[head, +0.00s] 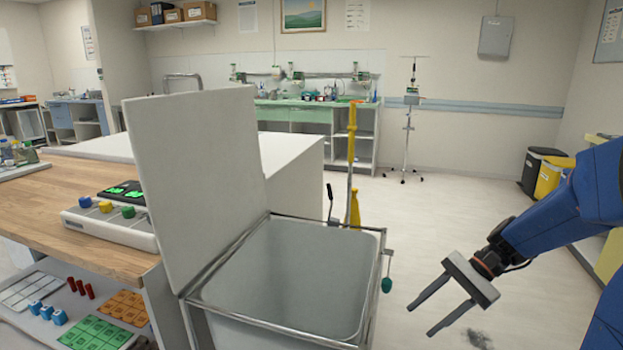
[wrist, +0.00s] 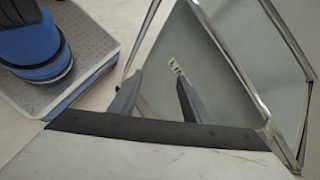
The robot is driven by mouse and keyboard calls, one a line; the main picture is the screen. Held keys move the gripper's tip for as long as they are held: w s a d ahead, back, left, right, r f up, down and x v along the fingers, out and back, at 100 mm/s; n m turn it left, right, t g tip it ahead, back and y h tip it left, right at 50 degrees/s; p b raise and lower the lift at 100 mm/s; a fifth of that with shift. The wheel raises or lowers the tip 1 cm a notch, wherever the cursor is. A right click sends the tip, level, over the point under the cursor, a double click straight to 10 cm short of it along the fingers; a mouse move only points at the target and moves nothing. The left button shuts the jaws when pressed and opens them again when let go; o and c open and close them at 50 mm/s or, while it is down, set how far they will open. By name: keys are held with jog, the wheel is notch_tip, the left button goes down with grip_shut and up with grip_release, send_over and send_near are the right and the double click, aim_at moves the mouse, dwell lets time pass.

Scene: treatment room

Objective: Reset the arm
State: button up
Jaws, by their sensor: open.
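My blue arm enters the head view from the right. My gripper (head: 420,318) is open, with its two grey fingers apart and nothing between them. It hangs in free air to the right of an open bin (head: 290,265) with a metal frame. The gripper also shows in the wrist view (wrist: 155,85), where its fingers appear against part of the bin's metal frame and grey surface. The bin's pale lid (head: 195,170) stands raised at its left.
A wooden counter (head: 40,205) with a button box (head: 110,222) is at the left. A yellow pole (head: 351,150) stands behind the bin. A drip stand (head: 408,130) and black and yellow bins (head: 548,178) are farther back.

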jog(key=s+d+r+n+t+h, duration=0.1)
jog(key=s+r+n+t+h, duration=0.1)
jog(key=s+n+h, duration=0.3)
jog(key=s+d+r+n+t+h, duration=0.1)
jog(key=s+n+t+h, duration=0.3)
jog(key=s, duration=0.6)
jog(key=shift+s+d+r+n+t+h, duration=0.25)
jog(key=shift+r+n+t+h, duration=0.2)
jog(key=shift+r+n, duration=0.35)
dwell(1.5)
